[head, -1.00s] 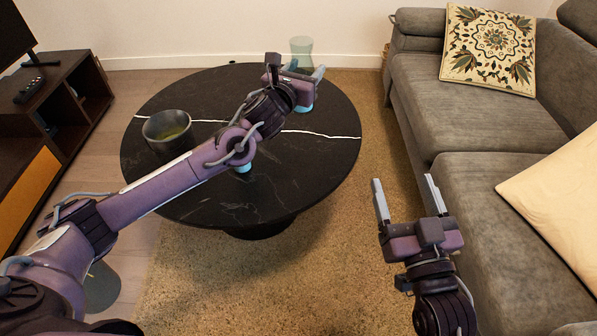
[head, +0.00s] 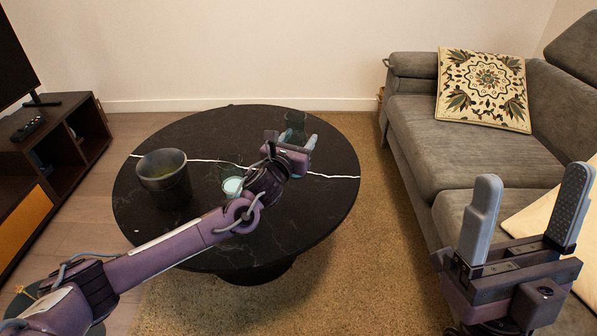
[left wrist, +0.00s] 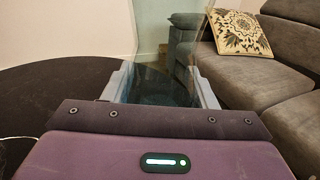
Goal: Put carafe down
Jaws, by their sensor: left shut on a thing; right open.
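The carafe (head: 295,124) is a clear, greenish glass vessel, upright over the far right part of the black round table (head: 250,235). My left gripper (head: 303,147) is shut on it, with a finger on either side. The gripper hides the carafe's base in the head view, so I cannot tell whether it touches the table. In the left wrist view the carafe's glass (left wrist: 166,62) stands between the two fingers. My right gripper (head: 530,215) is open and empty, in front of the sofa at the right.
A dark pot (head: 165,182) and a small glass with pale blue contents (head: 232,184) stand on the table's left and middle. The grey sofa (head: 480,145) is at the right, a TV cabinet (head: 75,150) at the left.

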